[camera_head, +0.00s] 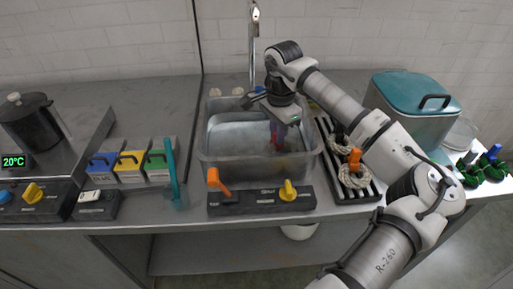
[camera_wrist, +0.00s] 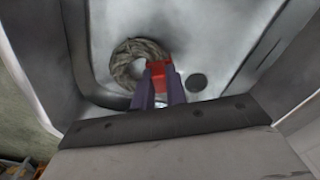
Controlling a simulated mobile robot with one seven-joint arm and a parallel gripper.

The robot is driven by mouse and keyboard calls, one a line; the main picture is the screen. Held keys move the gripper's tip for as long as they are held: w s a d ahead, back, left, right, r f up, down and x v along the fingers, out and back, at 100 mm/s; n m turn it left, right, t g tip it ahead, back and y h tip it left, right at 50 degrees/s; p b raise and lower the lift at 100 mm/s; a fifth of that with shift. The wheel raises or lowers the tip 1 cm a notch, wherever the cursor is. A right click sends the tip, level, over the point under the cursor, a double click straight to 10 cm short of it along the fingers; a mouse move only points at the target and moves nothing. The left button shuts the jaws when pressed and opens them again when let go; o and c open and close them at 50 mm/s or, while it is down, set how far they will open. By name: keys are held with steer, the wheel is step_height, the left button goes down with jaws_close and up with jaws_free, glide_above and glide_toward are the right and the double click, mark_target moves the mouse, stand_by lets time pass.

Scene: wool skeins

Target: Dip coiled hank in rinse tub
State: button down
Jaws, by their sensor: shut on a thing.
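My gripper (camera_head: 277,137) points down inside the clear rinse tub (camera_head: 203,152), which stands in the middle of the counter. In the wrist view the purple fingers of my gripper (camera_wrist: 160,88) are shut on a red tag (camera_wrist: 158,71). The tag is attached to a grey-brown coiled hank (camera_wrist: 126,68), which shows as a ring just beyond the fingertips, over the pale tub floor. In the head view the hank is hard to make out through the tub wall. I cannot tell whether it touches the floor or how deep any water is.
A dark rack (camera_head: 346,194) right of the tub holds pale hanks, one with an orange tag (camera_head: 354,158). A teal-lidded bin (camera_head: 415,95) stands behind. A control panel (camera_head: 262,201) lies in front of the tub; a faucet (camera_head: 254,40) rises behind it. Coloured boxes (camera_head: 130,162) stand left.

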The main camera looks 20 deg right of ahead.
steer(key=shift+d+r, duration=0.2)
steer(key=shift+d, duration=0.15)
steer(key=shift+s+a+f+b, duration=0.1)
steer(key=shift+a+f+b, duration=0.4)
steer(key=shift+a, duration=0.2)
steer(key=shift+r, duration=0.1)
steer(key=shift+d+r, duration=0.1)
steer(key=shift+d+r, duration=0.3)
steer(key=shift+d, duration=0.3)
step_height(320, 180, up, 13)
steer(key=p, duration=0.8)
steer(key=shift+r, duration=0.15)
stand_by(1.3)
